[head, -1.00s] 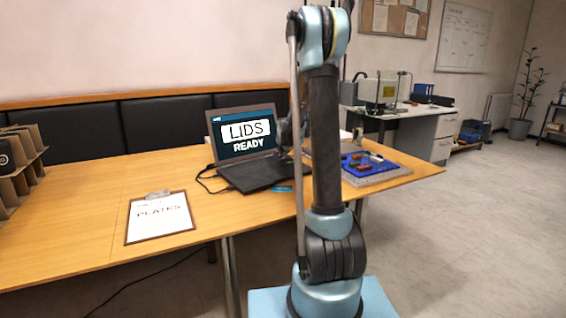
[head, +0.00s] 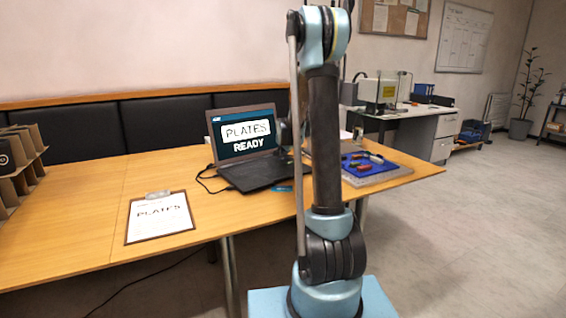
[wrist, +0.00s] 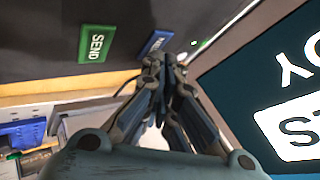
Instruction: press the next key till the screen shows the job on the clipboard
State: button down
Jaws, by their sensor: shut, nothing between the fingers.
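The laptop screen (head: 246,146) reads PLATES, with READY below it. The clipboard (head: 160,217) lies on the table to the left of the laptop, and its sheet also reads PLATES. In the wrist view a blue key (wrist: 154,43), its label partly hidden, sits just beyond my fingertips. A green SEND key (wrist: 97,43) is to its left. My gripper (wrist: 163,64) is shut and empty, close to the blue key; I cannot tell whether it touches. Part of the screen (wrist: 262,75) fills the right side of the wrist view. In the head view my arm hides most of the gripper.
A blue tray (head: 378,168) with small parts lies on the table at the right. A cardboard divider box (head: 25,160) stands at the far left. Cables run beside the laptop. The table's left front is clear around the clipboard.

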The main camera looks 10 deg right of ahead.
aim_at(285, 159)
jog(key=shift+r, duration=0.45)
jog(key=shift+r, duration=0.15)
jog(key=shift+r, duration=2.35)
jog(key=shift+s, duration=0.1)
jog(key=s+f+n+g, duration=0.1)
jog(key=s+n, duration=0.1)
jog(key=s, duration=1.2)
jog(key=s+f+n+g, duration=0.1)
jog(key=s+n+g, duration=0.1)
jog(key=s, duration=1.3)
jog(key=s+f+n+g, duration=0.1)
jog(key=s+n+g, duration=0.1)
jog(key=s, duration=1.2)
jog(key=shift+s+f+n+y, duration=0.15)
jog(key=shift+s+n+y, duration=0.2)
jog(key=shift+n, duration=0.55)
jog(key=s+f+n+g, duration=0.2)
jog(key=s+f, duration=0.4)
jog(key=s, duration=0.6)
jog(key=shift+s+a+f+n, duration=0.2)
jog(key=shift+a+f+n, duration=0.1)
jog(key=shift+a+f, duration=0.05)
